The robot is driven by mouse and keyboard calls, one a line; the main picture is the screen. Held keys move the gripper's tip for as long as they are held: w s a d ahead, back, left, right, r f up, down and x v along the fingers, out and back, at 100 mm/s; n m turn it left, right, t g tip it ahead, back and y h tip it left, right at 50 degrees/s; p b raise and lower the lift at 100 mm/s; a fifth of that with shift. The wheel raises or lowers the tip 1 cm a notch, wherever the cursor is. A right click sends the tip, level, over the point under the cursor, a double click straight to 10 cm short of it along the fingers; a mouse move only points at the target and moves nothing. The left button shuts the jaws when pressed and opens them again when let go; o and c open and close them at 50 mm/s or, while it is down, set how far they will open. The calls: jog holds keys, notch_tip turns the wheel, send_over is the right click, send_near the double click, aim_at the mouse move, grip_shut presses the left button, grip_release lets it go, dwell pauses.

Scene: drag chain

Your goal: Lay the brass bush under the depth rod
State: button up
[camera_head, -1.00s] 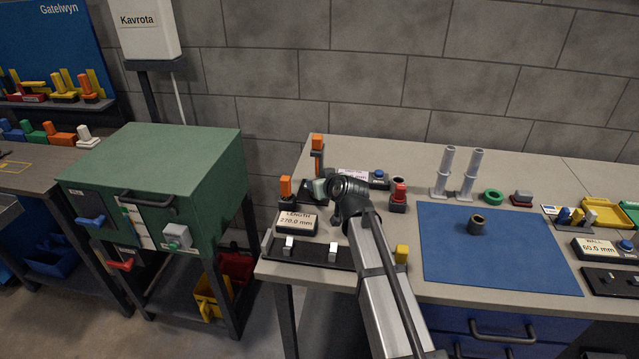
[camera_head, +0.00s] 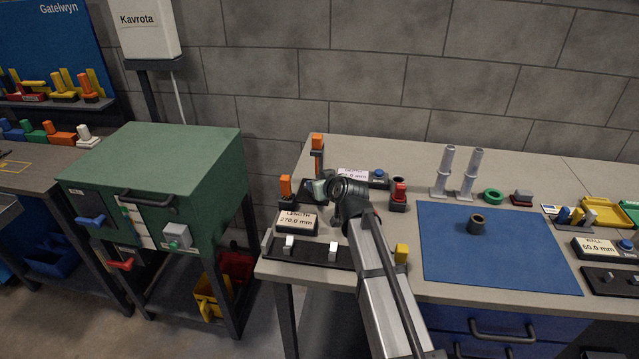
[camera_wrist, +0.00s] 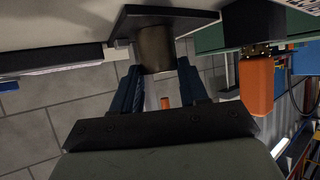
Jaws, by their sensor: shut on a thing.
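In the wrist view my gripper (camera_wrist: 158,88) has its blue fingers closed around a dull brown cylinder, which I take for the brass bush (camera_wrist: 154,48). The bush's far end is at a dark flat plate (camera_wrist: 170,20); whether it touches is unclear. In the head view my gripper (camera_head: 334,190) is at the back left of the bench, beside the depth station's orange-topped post (camera_head: 317,152). The held bush is hidden there by my arm. I cannot make out the depth rod clearly in either view.
A similar dark hollow bush (camera_head: 477,224) stands on the blue mat (camera_head: 520,260). A length display (camera_head: 297,222) and black fixture (camera_head: 312,252) lie in front of my gripper.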

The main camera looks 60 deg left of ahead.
jog(key=o, duration=1.4)
jog(key=shift+c, duration=0.2)
jog(key=v, duration=1.3)
jog(key=shift+d+r, duration=0.25)
jog(key=shift+d, duration=0.05)
